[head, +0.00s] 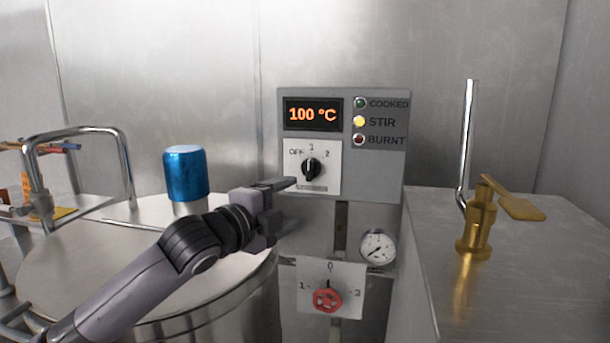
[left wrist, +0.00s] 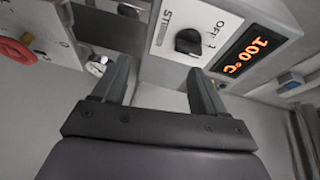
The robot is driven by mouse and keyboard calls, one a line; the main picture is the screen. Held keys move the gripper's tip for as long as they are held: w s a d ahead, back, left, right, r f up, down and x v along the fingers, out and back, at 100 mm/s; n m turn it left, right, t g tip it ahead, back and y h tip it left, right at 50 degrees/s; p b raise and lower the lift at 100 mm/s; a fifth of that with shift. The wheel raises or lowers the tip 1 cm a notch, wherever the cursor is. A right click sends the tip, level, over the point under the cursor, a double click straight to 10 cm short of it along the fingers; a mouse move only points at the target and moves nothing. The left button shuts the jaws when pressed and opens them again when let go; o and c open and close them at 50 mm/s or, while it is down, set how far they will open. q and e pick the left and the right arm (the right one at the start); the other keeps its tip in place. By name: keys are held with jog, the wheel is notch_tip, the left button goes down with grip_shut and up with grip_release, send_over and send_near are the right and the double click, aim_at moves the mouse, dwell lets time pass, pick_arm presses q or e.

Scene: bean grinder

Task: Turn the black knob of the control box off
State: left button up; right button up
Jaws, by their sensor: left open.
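The grey control box (head: 380,165) is mounted on the metal wall, with a display reading 100 °C and the yellow STIR light lit. Its black knob (head: 311,169) sits on a white plate marked OFF, 1 and 2, and its pointer looks roughly upright, near 1. My left gripper (head: 285,205) is open and empty, a little below and left of the knob. In the left wrist view the open fingers (left wrist: 158,88) point toward the box, and the black knob (left wrist: 188,41) is beyond their tips, apart from them. My right gripper is not in view.
A blue cylinder (head: 186,173) stands on the large metal drum (head: 90,255) at left. A brass tap (head: 478,225) stands on the right counter (head: 540,290).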

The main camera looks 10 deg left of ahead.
aim_at(307, 172)
pick_arm(q)
jog(key=shift+m+t, duration=0.3)
jog(key=shift+m, duration=0.3)
jog(key=shift+w+d+r+p, duration=0.35)
jog(key=shift+w+r, duration=0.25)
jog(key=shift+w, duration=0.65)
jog(key=shift+w+d+r+p, duration=0.3)
jog(key=shift+w+r, duration=0.3)
jog(key=shift+w, duration=0.7)
jog(key=shift+w+d+r+p, duration=0.3)
jog(key=shift+w+r, duration=0.3)
jog(key=shift+w, duration=0.65)
jog(key=c, duration=1.1)
